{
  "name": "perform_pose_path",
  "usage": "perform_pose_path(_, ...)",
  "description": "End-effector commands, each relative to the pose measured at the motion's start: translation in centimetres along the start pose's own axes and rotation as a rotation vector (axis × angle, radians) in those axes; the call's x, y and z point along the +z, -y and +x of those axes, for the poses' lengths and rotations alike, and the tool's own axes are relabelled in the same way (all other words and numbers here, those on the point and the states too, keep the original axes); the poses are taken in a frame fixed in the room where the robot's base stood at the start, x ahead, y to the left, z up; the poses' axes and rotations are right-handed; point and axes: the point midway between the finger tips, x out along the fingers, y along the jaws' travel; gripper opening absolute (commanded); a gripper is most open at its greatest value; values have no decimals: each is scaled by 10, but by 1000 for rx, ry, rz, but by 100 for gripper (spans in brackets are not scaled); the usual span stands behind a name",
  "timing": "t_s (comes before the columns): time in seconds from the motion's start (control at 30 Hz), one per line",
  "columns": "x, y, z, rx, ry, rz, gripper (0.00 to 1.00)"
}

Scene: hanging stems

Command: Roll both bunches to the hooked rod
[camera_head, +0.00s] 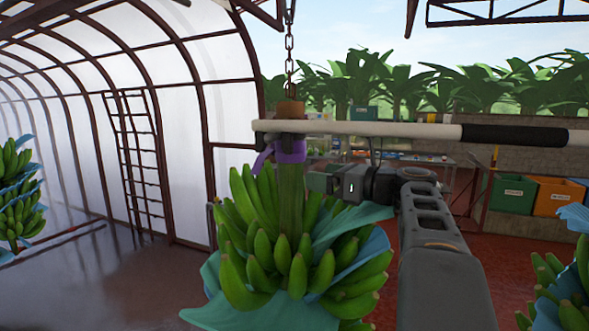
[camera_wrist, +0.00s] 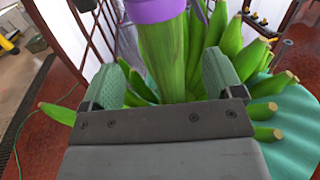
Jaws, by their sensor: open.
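A green banana bunch (camera_head: 285,245) hangs upright in the middle of the head view. Its stem (camera_wrist: 166,60) has a purple band (camera_head: 290,151) near the top, also seen in the wrist view (camera_wrist: 155,10). My gripper (camera_wrist: 164,80) is open, with one green pad on each side of the stem just below the band. Gaps show between pads and stem. In the head view my gripper (camera_head: 320,181) reaches the stem from the right. Other bunches hang at the left edge (camera_head: 18,200) and right edge (camera_head: 560,285), both cut off. I cannot make out a hooked rod for certain.
A white pole (camera_head: 370,128) with a black sleeve (camera_head: 515,135) runs level from the bunch's top to the right, above my arm. A chain (camera_head: 289,50) holds the bunch's wooden block (camera_head: 290,109). Green (camera_head: 512,193) and orange (camera_head: 556,197) bins stand behind. Open floor lies left.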

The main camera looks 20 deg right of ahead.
Motion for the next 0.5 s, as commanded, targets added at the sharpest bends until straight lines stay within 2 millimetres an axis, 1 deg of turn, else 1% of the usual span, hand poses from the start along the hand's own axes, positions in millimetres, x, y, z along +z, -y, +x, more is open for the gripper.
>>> perform_pose_path(0.03,2,-1,12,6,-1,2,86)
perform_pose_path(0.2,2,0,42,2,-1,1,86)
perform_pose_path(0.4,1,1,68,-1,-1,2,86)
perform_pose_path(0.5,1,1,76,-3,-1,1,86)
